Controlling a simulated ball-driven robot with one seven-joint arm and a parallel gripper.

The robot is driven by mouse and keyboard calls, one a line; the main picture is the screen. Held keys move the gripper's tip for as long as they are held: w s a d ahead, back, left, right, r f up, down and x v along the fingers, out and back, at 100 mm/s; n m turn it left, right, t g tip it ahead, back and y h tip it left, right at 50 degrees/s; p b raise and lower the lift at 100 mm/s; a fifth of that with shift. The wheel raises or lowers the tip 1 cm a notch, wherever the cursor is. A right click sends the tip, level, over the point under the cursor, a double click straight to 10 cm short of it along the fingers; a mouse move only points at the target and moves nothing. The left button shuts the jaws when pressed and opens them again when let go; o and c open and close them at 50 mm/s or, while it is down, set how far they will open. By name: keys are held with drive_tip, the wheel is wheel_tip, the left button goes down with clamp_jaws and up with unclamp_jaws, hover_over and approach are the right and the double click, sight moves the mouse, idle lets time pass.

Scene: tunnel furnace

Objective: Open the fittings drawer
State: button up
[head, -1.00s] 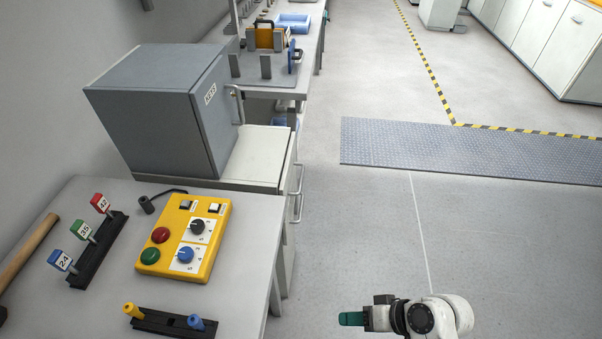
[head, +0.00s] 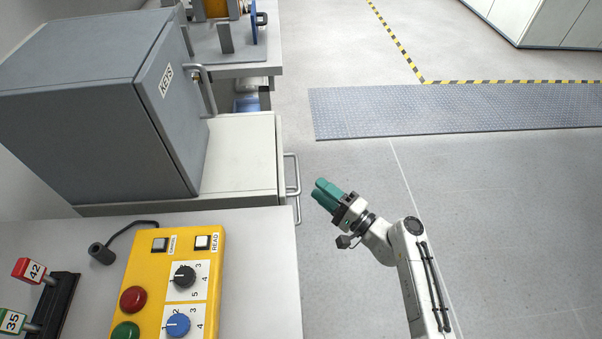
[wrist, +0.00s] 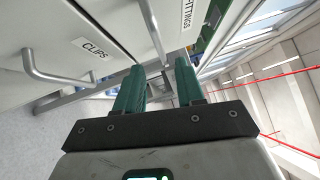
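The fittings drawer (wrist: 176,30), a pale front labelled FITTINGS, is at the top of the wrist view. Its bar handle (wrist: 152,28) appears in line with the gap between my fingertips. In the head view the white cabinet (head: 245,150) has bar handles (head: 293,174) on its right side; the labels are hidden there. My gripper (head: 322,193), with teal fingers, is just right of these handles and looks apart from them. In the wrist view my gripper (wrist: 160,68) is open, with a clear gap between the fingers.
A drawer labelled CLIPS (wrist: 75,50) with its own handle (wrist: 50,75) is beside the fittings drawer. A grey key box (head: 110,100) stands on the cabinet. A yellow control panel (head: 175,280) lies on the near bench (head: 262,270). The floor to the right is clear.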

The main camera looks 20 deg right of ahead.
drive_tip(key=f+x, duration=0.1)
drive_tip(key=x, duration=0.6)
drive_tip(key=shift+r, duration=0.45)
drive_tip(key=shift+a, duration=0.15)
clamp_jaws()
